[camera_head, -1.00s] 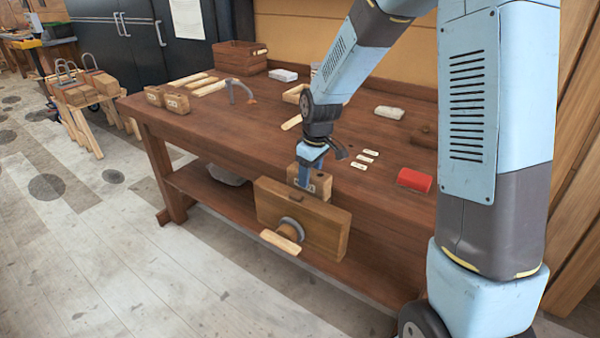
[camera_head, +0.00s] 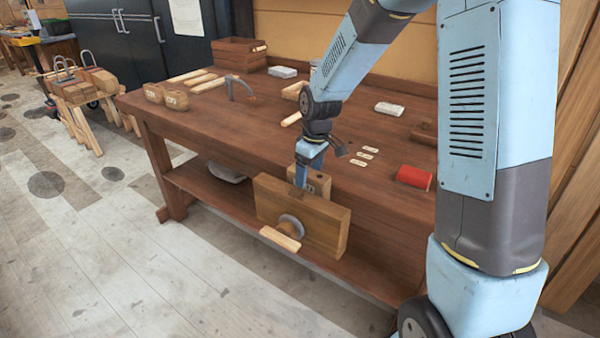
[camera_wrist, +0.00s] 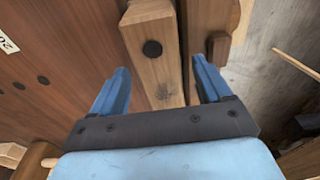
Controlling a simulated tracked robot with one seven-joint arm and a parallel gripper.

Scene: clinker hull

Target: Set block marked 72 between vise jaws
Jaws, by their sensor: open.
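The vise (camera_head: 325,225) is at the bench's front edge, with a broad wooden front jaw, a round screw hub and a pale handle. A wooden block (camera_head: 320,182) stands just behind the front jaw, at the bench edge; its marking is not readable now. My gripper (camera_head: 303,180) is low at this block, pointing down. In the wrist view, the open fingers of my gripper (camera_wrist: 158,88) lie on either side of a tan block (camera_wrist: 155,65) with a dark round spot, with visible gaps. The brown vise jaw (camera_wrist: 204,25) shows to its right.
Two more blocks (camera_head: 176,100) stand at the bench's left end. A red object (camera_head: 413,177), a pale block (camera_head: 389,109), small labels (camera_head: 364,156) and a grey curved tool (camera_head: 240,88) lie on the bench (camera_head: 215,125). A crate (camera_head: 239,57) stands at the back.

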